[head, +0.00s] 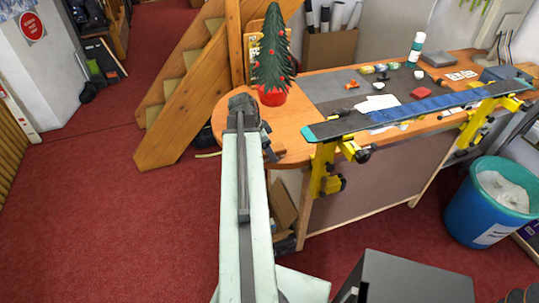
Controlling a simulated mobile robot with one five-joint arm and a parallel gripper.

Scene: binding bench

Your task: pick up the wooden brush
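I cannot pick out the wooden brush for certain in the head view. Several small items lie on the dark mat of the bench, too small to name surely. My gripper (243,103) is at the far end of my pale arm, over the left rounded end of the wooden bench (285,140), in front of the potted tree. My own arm end hides part of the bench top, and its fingers are too small to tell open from shut. I see nothing clearly held in it.
A small tree in a red pot (272,95) stands close to my gripper. A long blue ski-like board (430,103) rests on yellow clamps (322,172) along the bench's front. A red block (421,93) and white bottle (415,50) stand beyond. A blue bin (470,215) is at right.

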